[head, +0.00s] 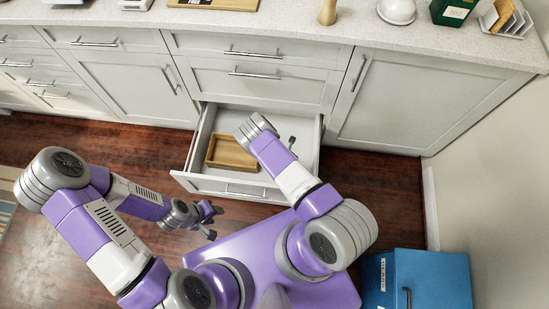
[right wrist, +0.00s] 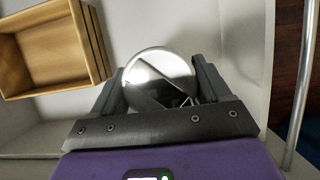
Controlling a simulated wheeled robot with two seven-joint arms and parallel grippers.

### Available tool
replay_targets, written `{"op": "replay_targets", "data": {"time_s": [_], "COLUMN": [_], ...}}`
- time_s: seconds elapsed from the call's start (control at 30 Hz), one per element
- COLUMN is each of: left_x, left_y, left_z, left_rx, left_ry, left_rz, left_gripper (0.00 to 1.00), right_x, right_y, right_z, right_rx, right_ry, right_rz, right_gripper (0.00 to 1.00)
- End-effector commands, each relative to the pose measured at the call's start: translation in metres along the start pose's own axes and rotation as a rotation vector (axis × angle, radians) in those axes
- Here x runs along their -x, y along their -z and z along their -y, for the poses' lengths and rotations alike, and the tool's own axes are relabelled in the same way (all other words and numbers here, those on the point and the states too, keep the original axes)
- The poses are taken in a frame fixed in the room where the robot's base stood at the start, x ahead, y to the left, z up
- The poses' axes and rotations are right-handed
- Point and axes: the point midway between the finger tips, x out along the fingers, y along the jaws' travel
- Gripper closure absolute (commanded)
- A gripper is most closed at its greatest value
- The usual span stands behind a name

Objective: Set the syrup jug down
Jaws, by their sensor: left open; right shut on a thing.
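The syrup jug (right wrist: 150,66) shows in the right wrist view as a round, shiny metal top with a dark strip across it. My right gripper (right wrist: 160,80) is shut on it, one finger on each side. The jug is over or inside the open drawer (head: 196,145); whether its base touches the drawer floor is hidden. In the head view my right forearm reaches into the drawer and hides the jug. My left gripper (head: 213,221) is open and empty, in front of the drawer, low over the floor.
A wooden box (head: 228,153) lies in the drawer's left part; it also shows in the right wrist view (right wrist: 50,50). The counter (head: 290,27) above holds a green box (head: 452,12) and a toast rack (head: 510,22). A blue cabinet (head: 432,280) stands at lower right.

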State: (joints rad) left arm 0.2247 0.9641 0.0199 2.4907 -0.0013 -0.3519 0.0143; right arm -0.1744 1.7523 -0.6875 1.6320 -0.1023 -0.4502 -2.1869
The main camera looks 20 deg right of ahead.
Motion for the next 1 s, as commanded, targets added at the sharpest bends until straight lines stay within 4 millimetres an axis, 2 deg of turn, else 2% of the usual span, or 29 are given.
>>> {"op": "replay_targets", "data": {"time_s": [0.03, 0.1, 0.37, 0.6, 0.93, 0.97, 1.0], "left_x": [-0.008, -0.013, -0.02, -0.034, -0.033, -0.033, -0.033], "left_y": [0.0, 0.001, 0.001, 0.001, 0.001, 0.001, 0.001], "left_z": [0.003, 0.005, 0.007, 0.013, 0.012, 0.012, 0.012], "left_rx": [0.0, 0.0, 0.0, 0.0, 0.0, 0.0, 0.0], "left_ry": [0.0, 0.0, 0.0, 0.0, 0.0, 0.0, 0.0], "left_rz": [0.0, 0.0, 0.0, 0.0, 0.0, 0.0, 0.0], "left_gripper": [0.57, 0.57, 0.57, 0.57, 0.57, 0.57, 0.57], "right_x": [-0.013, -0.024, -0.041, -0.07, -0.071, -0.071, -0.071], "right_y": [0.005, 0.009, 0.017, 0.029, 0.029, 0.03, 0.03], "right_z": [0.0, 0.0, 0.0, 0.0, 0.0, 0.0, 0.0], "right_rx": [-0.001, -0.003, -0.004, -0.004, -0.002, -0.002, -0.003], "right_ry": [0.0, 0.001, 0.001, 0.001, 0.002, 0.003, 0.003], "right_rz": [0.0, 0.001, 0.001, 0.001, 0.0, -0.002, -0.002], "right_gripper": [0.83, 0.83, 0.83, 0.83, 0.83, 0.22, 0.16]}}
